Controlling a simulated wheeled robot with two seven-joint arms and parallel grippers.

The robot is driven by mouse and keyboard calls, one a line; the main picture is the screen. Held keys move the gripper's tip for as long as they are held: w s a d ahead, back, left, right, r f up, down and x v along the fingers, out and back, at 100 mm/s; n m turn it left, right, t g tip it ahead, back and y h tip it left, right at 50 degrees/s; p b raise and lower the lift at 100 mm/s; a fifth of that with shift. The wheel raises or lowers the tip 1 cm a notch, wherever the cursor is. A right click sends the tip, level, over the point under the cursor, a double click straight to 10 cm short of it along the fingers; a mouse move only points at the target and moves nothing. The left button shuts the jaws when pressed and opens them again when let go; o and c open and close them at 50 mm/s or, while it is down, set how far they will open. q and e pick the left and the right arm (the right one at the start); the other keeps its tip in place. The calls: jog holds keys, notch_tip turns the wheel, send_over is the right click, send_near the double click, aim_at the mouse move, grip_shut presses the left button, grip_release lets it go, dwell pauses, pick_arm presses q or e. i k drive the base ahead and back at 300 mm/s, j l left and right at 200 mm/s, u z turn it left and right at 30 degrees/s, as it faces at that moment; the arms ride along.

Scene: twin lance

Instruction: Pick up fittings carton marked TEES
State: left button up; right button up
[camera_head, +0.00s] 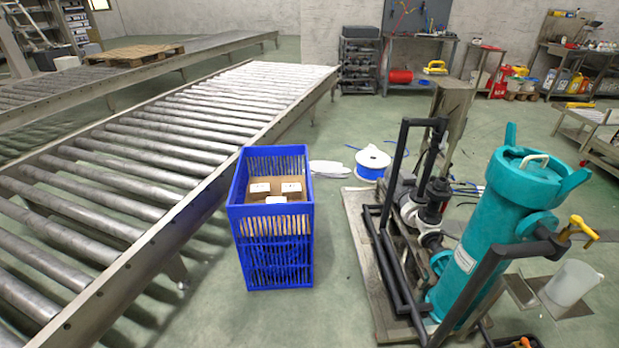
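Small white cartons sit inside a tall blue slatted crate (272,249) on the floor in the middle of the view. One carton (260,188) is at the back left, a second carton (291,188) is at the back right, and a third carton (276,200) is nearer, partly behind the crate's front rim. Dark marks show on the cartons but are too small to read, so I cannot tell which one is marked TEES. Brown cardboard (265,180) shows around them. The crate's lower contents are hidden. Neither of my grippers is in view.
A roller conveyor (110,185) runs along the crate's left. To the right, a pump skid with black pipes stands on a pallet (368,270), with a teal filter vessel (478,245). A cable spool (372,162) lies behind. Floor in front of the crate is clear.

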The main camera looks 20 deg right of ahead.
aim_at(292, 191)
jog(key=i+u, duration=0.2)
jog(key=i, duration=0.2)
jog(key=i+l+u, duration=0.2)
jog(key=i, duration=0.15)
jog(key=i+u, duration=0.1)
jog(key=u, duration=1)
jog(key=l+u, duration=0.25)
jog(key=u, duration=0.85)
jog(key=l+u, duration=0.25)
jog(key=u, duration=0.85)
jog(key=l+u, duration=0.2)
jog(key=u, duration=0.95)
jog(key=k+l+u, duration=0.1)
jog(key=u, duration=1)
jog(key=k+u, duration=0.15)
jog(key=u, duration=0.95)
jog(key=k+j+u, duration=0.1)
jog(key=u, duration=1)
jog(key=j+u, duration=0.25)
jog(key=u, duration=0.85)
jog(key=j+u, duration=0.2)
jog(key=u, duration=0.2)
jog(key=i+j+u, duration=0.15)
jog(key=u, duration=0.3)
